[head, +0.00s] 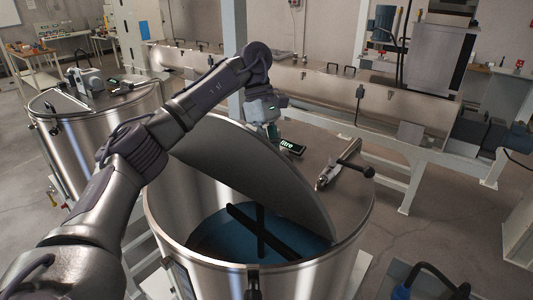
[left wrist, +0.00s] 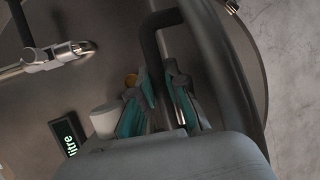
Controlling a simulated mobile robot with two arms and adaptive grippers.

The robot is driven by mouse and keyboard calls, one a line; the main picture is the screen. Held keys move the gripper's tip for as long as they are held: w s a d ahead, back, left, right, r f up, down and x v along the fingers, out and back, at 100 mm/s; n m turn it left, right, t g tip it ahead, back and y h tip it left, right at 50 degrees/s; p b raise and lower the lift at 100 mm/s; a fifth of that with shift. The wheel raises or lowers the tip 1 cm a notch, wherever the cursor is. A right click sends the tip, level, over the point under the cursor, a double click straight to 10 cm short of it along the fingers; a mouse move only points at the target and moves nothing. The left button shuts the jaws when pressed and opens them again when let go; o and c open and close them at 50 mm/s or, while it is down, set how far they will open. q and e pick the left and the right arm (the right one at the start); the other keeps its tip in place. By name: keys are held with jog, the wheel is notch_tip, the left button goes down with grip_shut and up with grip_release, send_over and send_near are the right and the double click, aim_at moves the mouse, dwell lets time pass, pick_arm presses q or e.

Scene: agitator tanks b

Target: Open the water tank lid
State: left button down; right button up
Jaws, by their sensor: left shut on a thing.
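The steel water tank (head: 330,277) stands in the middle of the head view. Its half-round lid (head: 245,165) is tilted up steeply, so the front half of the tank is open. Blue water (head: 215,235) and a dark cross-shaped agitator (head: 262,232) show inside. My left arm reaches over the tank, and my left gripper (head: 270,128) is behind the raised lid, its fingers mostly hidden there. In the left wrist view, the teal fingers of this gripper (left wrist: 160,100) are closed around the black lid handle (left wrist: 150,45). My right gripper is not in view.
A metal lever fitting (head: 345,165) and a litre display (head: 288,146) sit on the fixed half of the tank top. Another steel tank (head: 75,145) stands at left. A long steel trough (head: 350,97) runs behind.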

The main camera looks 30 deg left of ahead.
pick_arm(q)
jog(key=shift+w, duration=0.25)
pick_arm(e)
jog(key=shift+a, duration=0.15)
pick_arm(q)
jog(key=c, duration=1.4)
grip_release()
jog(key=shift+w+f, duration=0.1)
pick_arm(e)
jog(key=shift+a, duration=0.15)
pick_arm(q)
jog(key=shift+v, duration=3.75)
jog(key=shift+w, duration=0.15)
